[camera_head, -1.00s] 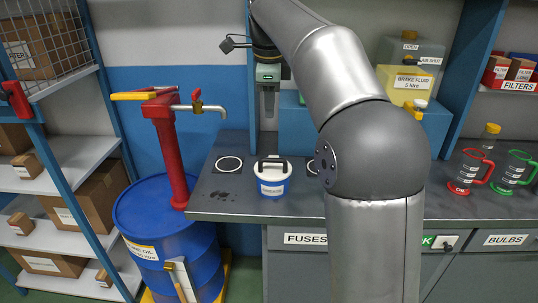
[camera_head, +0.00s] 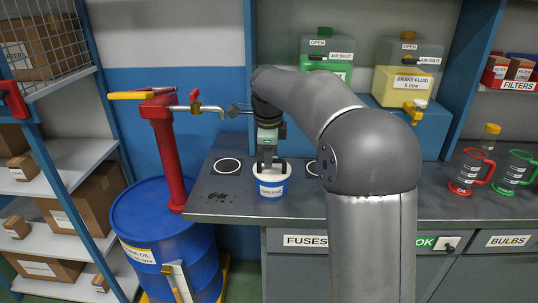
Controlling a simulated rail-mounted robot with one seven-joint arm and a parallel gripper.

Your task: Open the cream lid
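The cream lid (camera_head: 285,167) sits on a blue tub (camera_head: 272,187) with a white label, near the front of the grey workbench. My gripper (camera_head: 267,168) points straight down over the lid, with its fingers at the height of the lid's dark handle. The fingers hide most of the handle. I cannot tell whether they are closed on it or only around it. The lid looks level and seated on the tub.
A red pump with a yellow handle (camera_head: 133,95) and a spout (camera_head: 200,108) stands on a blue drum (camera_head: 165,222) at left. Fluid containers (camera_head: 407,85) stand at the back. Red (camera_head: 470,172) and green (camera_head: 514,172) jugs stand at right. Bench marked circle (camera_head: 228,166) is empty.

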